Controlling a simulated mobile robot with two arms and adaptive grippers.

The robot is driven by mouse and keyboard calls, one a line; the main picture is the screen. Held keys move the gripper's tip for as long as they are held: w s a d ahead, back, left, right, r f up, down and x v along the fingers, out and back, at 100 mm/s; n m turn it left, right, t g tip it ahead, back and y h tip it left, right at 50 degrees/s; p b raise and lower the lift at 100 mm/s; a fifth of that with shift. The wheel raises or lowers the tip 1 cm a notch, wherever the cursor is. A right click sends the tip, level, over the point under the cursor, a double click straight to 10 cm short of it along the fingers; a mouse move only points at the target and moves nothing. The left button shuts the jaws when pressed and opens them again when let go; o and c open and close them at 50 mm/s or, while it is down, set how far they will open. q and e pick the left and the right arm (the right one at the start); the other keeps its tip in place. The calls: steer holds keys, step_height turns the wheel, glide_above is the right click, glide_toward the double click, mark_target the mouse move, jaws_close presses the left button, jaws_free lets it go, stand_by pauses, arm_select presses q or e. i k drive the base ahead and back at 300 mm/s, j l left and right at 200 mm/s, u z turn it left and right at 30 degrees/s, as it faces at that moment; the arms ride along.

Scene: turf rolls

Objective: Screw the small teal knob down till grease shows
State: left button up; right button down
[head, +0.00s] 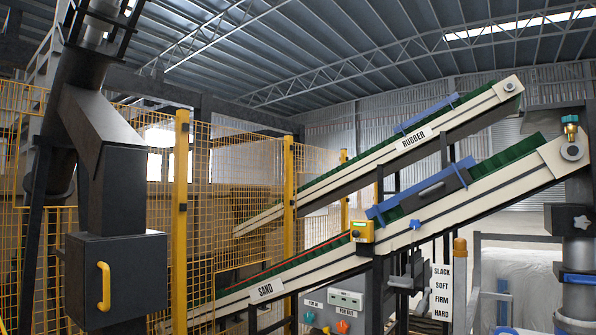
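The small teal knob (570,119) is at the upper right of the head view. It sits on top of a brass-coloured fitting (571,131), upright above the round bearing (572,152) at the upper end of the SAND conveyor (497,193). The knob is too small in the picture to tell its thread or any grease. Neither of my grippers can be made out in this view, and nothing is seen touching the knob.
Yellow mesh fencing (235,180) fills the left. A dark box with a yellow handle (104,287) stands at the front left. A second conveyor marked RUBBER (413,139) rises behind. A dark box with a star-shaped knob (581,222) is below the bearing. Space around the teal knob looks open.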

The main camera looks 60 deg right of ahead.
mark_target(569, 120)
steer(key=z, duration=3.45)
steer(key=i+j, duration=0.1)
steer(key=i, duration=0.4)
steer(key=i+j, duration=0.15)
steer(key=i, duration=0.35)
